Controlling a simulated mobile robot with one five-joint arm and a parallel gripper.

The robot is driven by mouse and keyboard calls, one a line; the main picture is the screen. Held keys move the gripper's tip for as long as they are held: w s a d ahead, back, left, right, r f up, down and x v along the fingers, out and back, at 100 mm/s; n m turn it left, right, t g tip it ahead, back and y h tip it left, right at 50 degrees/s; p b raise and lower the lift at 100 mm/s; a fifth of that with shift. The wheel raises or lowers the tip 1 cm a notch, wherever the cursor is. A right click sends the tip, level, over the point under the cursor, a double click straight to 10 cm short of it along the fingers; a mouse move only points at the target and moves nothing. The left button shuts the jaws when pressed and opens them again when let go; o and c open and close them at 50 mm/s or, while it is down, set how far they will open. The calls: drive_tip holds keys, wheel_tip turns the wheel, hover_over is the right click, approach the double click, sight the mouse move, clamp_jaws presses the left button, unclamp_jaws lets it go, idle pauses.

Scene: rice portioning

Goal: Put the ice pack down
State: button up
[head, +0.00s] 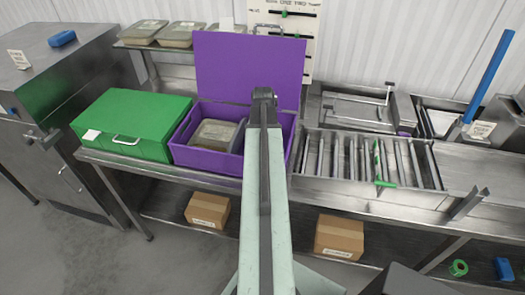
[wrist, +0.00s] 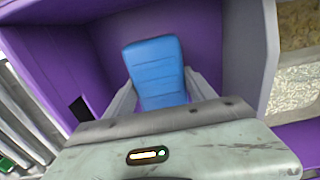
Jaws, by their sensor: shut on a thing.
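A blue ice pack (wrist: 156,70) with ridges is between the two grey fingers of my gripper (wrist: 161,92) in the wrist view. My gripper is shut on it. The ice pack is in or just over an empty-looking part of the purple box (wrist: 235,70), whose purple walls surround it. I cannot tell whether it touches the bottom. In the head view the open purple box (head: 205,158) stands on the steel bench with its lid up. My arm hides the gripper and the held ice pack there.
A grey divider (wrist: 258,60) separates the ice pack from food containers (wrist: 298,90) on the right. A green case (head: 130,125) stands left of the box. A slatted steel rack (head: 345,158) is to its right. A blue block (head: 62,38) lies on the left cabinet.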

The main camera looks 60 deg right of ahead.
drive_tip(key=shift+f, duration=0.35)
drive_tip(key=o, duration=1.7)
drive_tip(key=shift+o, duration=0.2)
wheel_tip(320, 180, up, 13)
drive_tip(key=p, duration=1.3)
drive_tip(key=shift+r, duration=0.2)
